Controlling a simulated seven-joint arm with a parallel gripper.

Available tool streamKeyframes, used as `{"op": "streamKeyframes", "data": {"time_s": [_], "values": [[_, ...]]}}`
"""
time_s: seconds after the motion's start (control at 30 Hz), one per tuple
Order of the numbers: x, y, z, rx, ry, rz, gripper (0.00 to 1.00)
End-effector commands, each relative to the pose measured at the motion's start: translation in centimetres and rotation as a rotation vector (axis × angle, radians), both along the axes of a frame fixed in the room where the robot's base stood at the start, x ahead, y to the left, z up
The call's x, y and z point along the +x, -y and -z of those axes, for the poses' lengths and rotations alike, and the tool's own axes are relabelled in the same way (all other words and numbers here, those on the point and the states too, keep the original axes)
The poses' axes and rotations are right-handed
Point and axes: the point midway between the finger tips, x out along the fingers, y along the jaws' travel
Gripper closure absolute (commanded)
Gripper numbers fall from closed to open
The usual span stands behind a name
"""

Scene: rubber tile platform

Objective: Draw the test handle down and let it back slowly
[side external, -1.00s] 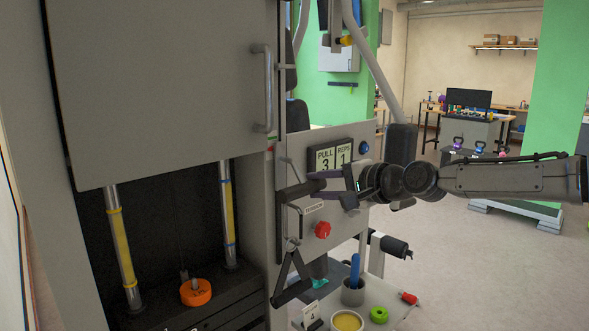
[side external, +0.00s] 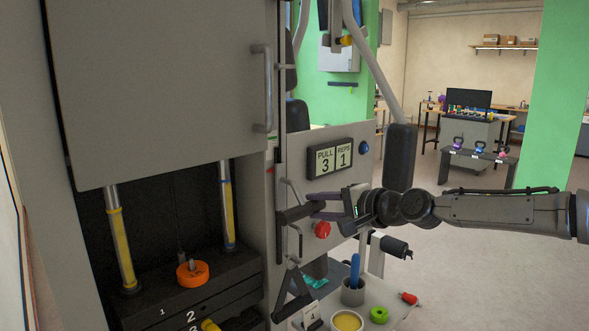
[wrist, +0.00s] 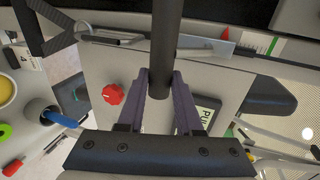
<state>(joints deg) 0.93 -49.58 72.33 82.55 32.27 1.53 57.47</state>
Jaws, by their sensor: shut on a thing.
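The test handle (side external: 297,213) is a black bar on the front of the grey machine. My gripper (side external: 322,205) reaches in from the right and is shut on it. In the wrist view, the purple fingers of my gripper (wrist: 160,85) lie on both sides of the dark handle bar (wrist: 166,40). The weight stack (side external: 225,276), with an orange disc (side external: 192,273) on top, shows in the machine's lower opening between two guide rods. The display (side external: 334,158) reads PULL 3, REPS 1.
A red knob (side external: 322,230) sits on the panel close to my gripper. A shelf below holds a yellow-filled bowl (side external: 347,321), a grey cup (side external: 353,292) with a blue-handled item and a green ring (side external: 379,315). A black padded roller (side external: 395,247) stands out at right.

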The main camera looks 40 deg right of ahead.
Motion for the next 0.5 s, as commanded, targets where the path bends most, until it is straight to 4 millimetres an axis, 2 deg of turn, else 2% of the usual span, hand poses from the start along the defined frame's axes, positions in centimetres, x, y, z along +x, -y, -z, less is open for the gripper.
{"op": "streamKeyframes", "data": {"time_s": [0.03,0.5], "values": [[-0.1,0.0,1.6,0.001,-0.029,-0.003,1.0],[-0.1,0.0,3.7,0.002,-0.029,-0.003,1.0]]}}
